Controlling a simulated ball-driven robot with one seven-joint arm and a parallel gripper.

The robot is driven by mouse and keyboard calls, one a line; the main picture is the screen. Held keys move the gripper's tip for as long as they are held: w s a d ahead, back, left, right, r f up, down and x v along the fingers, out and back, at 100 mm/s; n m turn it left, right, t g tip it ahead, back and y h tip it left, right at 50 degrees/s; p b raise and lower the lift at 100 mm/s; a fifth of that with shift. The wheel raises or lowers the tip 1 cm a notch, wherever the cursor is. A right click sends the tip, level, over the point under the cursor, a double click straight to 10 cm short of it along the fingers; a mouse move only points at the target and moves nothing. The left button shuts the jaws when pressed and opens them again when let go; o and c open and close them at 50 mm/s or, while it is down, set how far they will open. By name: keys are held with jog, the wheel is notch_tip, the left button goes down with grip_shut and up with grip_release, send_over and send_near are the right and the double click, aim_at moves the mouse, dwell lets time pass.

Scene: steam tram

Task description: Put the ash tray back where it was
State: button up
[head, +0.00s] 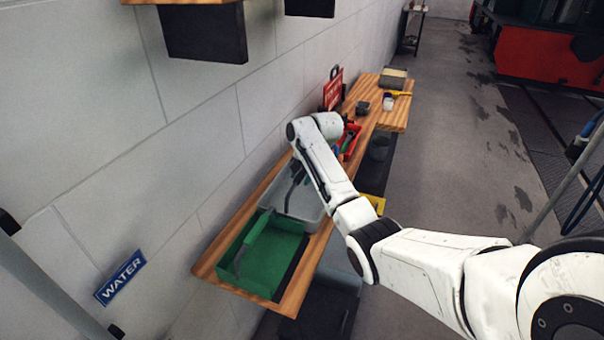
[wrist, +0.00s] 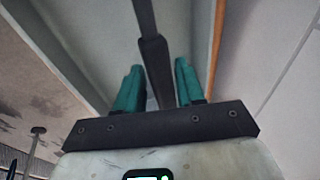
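A grey tray (head: 312,208) sits on the wooden bench along the wall, with dark long parts (head: 296,178) lying in or over it. A green tray (head: 268,271) with a green handle-like piece stands in front of it. I cannot tell for certain which is the ash tray. My forearm crosses beside the grey tray and hides my gripper in the head view. In the wrist view my gripper (wrist: 160,88) has teal fingers on both sides of a dark handle (wrist: 152,52), apparently closed on it. A grey surface (wrist: 95,35) lies behind the handle; what it joins is unclear.
The wooden bench (head: 215,262) runs along the white block wall. Farther along it are a red toolbox (head: 350,140), a red sign (head: 333,90) and small items. A blue WATER sign (head: 121,277) is on the wall. Open floor (head: 440,150) lies right of the bench.

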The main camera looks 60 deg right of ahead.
jog(key=o, duration=0.3)
jog(key=shift+r, duration=0.1)
jog(key=b+v, duration=0.1)
jog(key=v, duration=1.1)
jog(key=shift+w, duration=0.1)
